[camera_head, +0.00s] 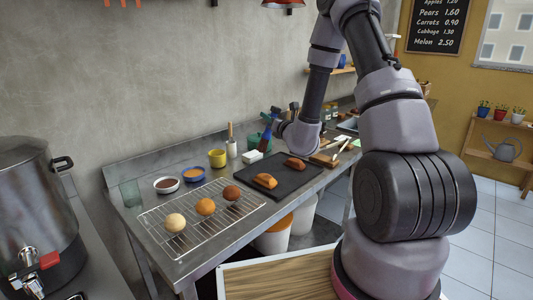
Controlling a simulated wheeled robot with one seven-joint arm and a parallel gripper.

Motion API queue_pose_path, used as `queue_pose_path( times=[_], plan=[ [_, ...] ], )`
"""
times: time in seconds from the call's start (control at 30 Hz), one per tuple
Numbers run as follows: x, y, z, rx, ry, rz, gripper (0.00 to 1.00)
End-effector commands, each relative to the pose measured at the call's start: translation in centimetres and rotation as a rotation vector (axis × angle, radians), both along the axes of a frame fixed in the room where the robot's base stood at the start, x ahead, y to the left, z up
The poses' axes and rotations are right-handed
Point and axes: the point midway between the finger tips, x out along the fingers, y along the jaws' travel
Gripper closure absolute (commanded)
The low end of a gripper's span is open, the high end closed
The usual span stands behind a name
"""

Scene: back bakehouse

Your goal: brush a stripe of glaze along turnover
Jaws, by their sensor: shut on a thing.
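Two golden-brown pastries lie on a black tray (283,188) on the steel bench: a nearer one (265,181) and a farther, browner one (295,163). I cannot tell by name which is the turnover. My gripper (270,122) is at the back of the tray, above and behind the pastries and apart from them. The fingers are small and partly hidden by my wrist, and the brush tip is not clear. Any glaze on the pastries cannot be made out.
A wire rack (188,232) with three round buns is at the front left. Behind it are a yellow cup (217,158), two small bowls (166,185) (193,174) and a jar with an upright tool (231,148). A large pot (35,215) stands far left.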

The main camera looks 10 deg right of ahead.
Motion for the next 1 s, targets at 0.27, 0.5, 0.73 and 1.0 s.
queue_pose_path(
  times=[0.27, 0.5, 0.73, 1.0],
  plan=[
    [0.0, 0.0, -0.2, 0.0, 0.001, 0.0, 1.0],
    [0.0, 0.0, -2.2, 0.0, 0.003, 0.0, 1.0],
    [0.0, 0.0, -4.9, 0.001, 0.002, 0.001, 1.0],
    [0.0, 0.0, -7.1, 0.001, 0.001, -0.001, 1.0]
  ],
)
